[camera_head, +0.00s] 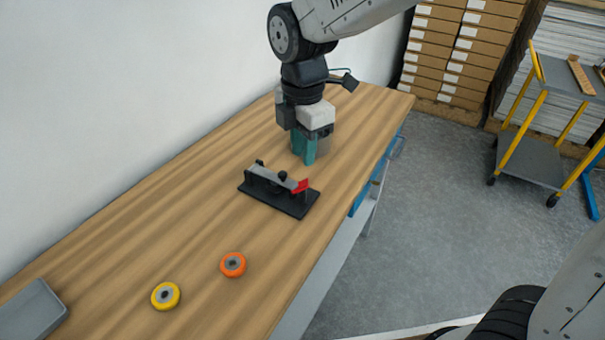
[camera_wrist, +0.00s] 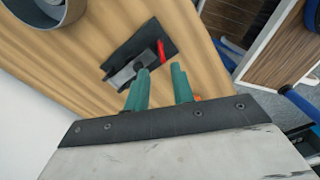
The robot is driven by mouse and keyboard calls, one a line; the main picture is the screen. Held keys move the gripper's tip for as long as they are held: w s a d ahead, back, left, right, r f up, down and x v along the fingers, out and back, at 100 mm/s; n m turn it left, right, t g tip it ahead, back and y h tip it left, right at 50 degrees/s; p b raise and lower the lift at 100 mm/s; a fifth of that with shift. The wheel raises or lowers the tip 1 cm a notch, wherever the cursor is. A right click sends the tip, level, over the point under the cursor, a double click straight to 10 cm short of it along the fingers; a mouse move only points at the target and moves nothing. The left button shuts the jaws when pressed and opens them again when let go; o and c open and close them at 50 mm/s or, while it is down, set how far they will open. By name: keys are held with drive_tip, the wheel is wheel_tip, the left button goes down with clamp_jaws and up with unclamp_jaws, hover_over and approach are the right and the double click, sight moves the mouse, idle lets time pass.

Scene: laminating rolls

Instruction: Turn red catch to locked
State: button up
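The red catch (camera_head: 301,186) sits at the right end of a small fixture with a black base (camera_head: 293,207), a grey bar and a black knob. In the wrist view the red catch (camera_wrist: 161,51) shows as a narrow red piece beside the grey bar, beyond the fingertips. My gripper (camera_head: 304,150) is above the table, behind the fixture in the head view. Its two teal fingers stand apart in the wrist view (camera_wrist: 161,68), with nothing held between them. I cannot tell from these views which setting the catch is in.
An orange roll (camera_head: 233,264) and a yellow roll (camera_head: 165,296) lie on the wooden table (camera_head: 200,210), nearer than the fixture. A grey tray (camera_head: 32,312) is at the near left. A round grey object (camera_wrist: 48,10) shows at the wrist view's top left. A cart (camera_head: 535,160) stands right.

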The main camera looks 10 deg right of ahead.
sight(300, 186)
wheel_tip(300, 186, down, 7)
drive_tip(key=shift+f, duration=0.15)
drive_tip(key=shift+c, duration=0.4)
clamp_jaws()
